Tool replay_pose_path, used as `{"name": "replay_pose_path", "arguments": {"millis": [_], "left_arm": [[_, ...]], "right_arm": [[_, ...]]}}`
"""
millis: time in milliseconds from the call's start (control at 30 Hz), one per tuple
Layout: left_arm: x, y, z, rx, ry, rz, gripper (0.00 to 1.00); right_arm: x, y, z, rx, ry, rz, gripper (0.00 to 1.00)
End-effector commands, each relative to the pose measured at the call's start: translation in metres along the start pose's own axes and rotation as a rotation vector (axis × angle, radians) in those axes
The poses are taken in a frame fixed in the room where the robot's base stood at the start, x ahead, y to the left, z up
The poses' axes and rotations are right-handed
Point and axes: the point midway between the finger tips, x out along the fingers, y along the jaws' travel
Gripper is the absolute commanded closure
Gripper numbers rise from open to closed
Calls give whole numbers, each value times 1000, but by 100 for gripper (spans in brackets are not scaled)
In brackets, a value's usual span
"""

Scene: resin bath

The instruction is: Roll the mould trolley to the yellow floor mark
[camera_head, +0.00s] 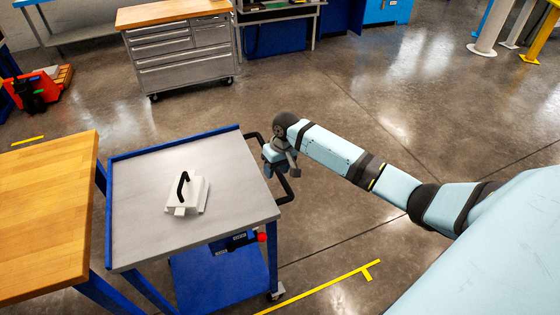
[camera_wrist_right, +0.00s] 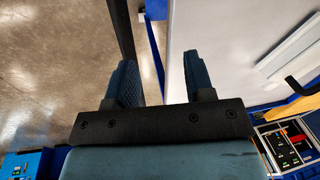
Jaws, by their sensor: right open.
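The mould trolley has a grey top (camera_head: 140,225) with a raised blue rim, a blue frame and a black push handle (camera_head: 285,197) on its right side. A white mould block (camera_head: 187,194) with a black grip lies on top. My right gripper (camera_head: 277,163) is open at the handle. The yellow floor mark (camera_head: 325,287) is a line with a short crossbar, right of the trolley's near end. My left gripper is out of view.
A wooden-topped table (camera_head: 45,215) stands close on the trolley's left. A grey drawer cabinet (camera_head: 180,55) stands behind. A red pallet jack (camera_head: 35,90) is at far left. A red knob (camera_head: 262,237) shows under the trolley top. The floor behind my right arm is clear.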

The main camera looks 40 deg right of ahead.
Motion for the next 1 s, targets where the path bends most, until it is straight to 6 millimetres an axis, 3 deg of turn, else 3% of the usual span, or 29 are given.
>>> {"name": "replay_pose_path", "arguments": {"millis": [33, 133, 233, 367, 567, 1000], "left_arm": [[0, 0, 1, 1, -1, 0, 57], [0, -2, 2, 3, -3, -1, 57], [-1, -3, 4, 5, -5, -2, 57], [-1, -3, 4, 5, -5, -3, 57], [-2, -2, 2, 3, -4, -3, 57], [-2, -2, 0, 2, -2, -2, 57]], "right_arm": [[-18, 17, -20, 45, -2, 3, 52], [-42, 41, -44, 118, -15, -5, 52], [-58, 55, -56, 163, -22, -13, 52], [-61, 61, -61, 185, -26, -18, 52], [-34, 59, -60, 184, -28, -20, 52], [53, 57, -58, 183, -26, -19, 52]]}}
